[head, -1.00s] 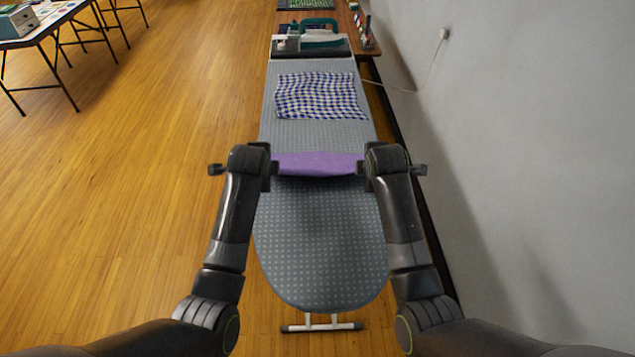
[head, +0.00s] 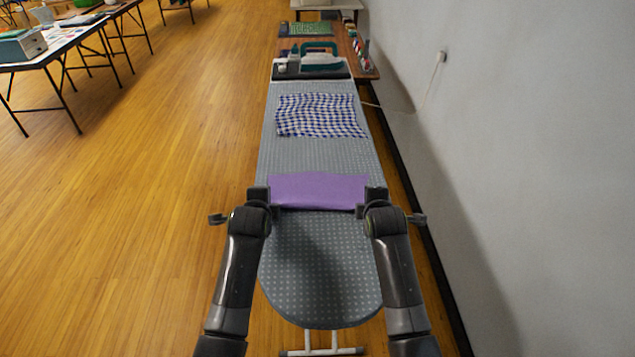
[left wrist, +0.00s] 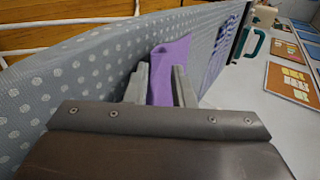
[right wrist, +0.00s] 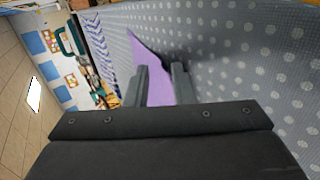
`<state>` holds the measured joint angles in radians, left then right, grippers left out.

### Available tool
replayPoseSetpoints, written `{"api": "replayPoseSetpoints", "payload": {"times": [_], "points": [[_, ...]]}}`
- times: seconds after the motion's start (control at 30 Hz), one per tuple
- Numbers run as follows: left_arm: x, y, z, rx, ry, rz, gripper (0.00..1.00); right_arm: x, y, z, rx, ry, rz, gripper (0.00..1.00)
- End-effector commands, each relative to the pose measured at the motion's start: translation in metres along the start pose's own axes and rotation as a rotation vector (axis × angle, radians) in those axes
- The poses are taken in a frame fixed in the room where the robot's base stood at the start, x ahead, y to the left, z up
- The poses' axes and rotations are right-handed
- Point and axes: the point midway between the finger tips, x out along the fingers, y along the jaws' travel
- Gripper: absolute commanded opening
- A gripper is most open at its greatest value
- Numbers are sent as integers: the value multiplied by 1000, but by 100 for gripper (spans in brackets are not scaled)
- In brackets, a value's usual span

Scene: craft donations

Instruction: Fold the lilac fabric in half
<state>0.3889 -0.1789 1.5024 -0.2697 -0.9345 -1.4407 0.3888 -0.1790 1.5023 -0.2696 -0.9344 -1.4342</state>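The lilac fabric (head: 318,190) stretches across the ironing board (head: 320,282) between my two grippers. Its far edge is a nearly straight line; its near edge bows slightly, with a dark shadow on the board below. My left gripper (head: 262,196) is shut on its left near corner; in the left wrist view the fabric (left wrist: 170,72) rises between the fingers. My right gripper (head: 374,196) is shut on the right near corner, and the fabric (right wrist: 152,66) shows between its fingers. I cannot tell how much of the fabric touches the board.
A blue-and-white checked cloth (head: 320,115) lies farther up the board. Beyond it, an iron (head: 320,62) stands at the board's far end, before a wooden table. A wall (head: 510,150) runs close on the right. Open floor (head: 170,190) lies on the left. The near end of the board is bare.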

Motion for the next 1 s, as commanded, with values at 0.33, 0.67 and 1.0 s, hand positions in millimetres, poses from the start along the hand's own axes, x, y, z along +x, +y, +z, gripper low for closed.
{"api": "replayPoseSetpoints", "payload": {"times": [0.33,0.67,1.0], "points": [[0,0,0,0,0,1,40,0,0,0,0,0,-1,40],[-39,-21,-1,-3,1,-1,40,-39,21,-1,2,1,2,40],[-90,-33,-2,-5,4,4,40,-90,33,-2,6,4,-4,40]]}}
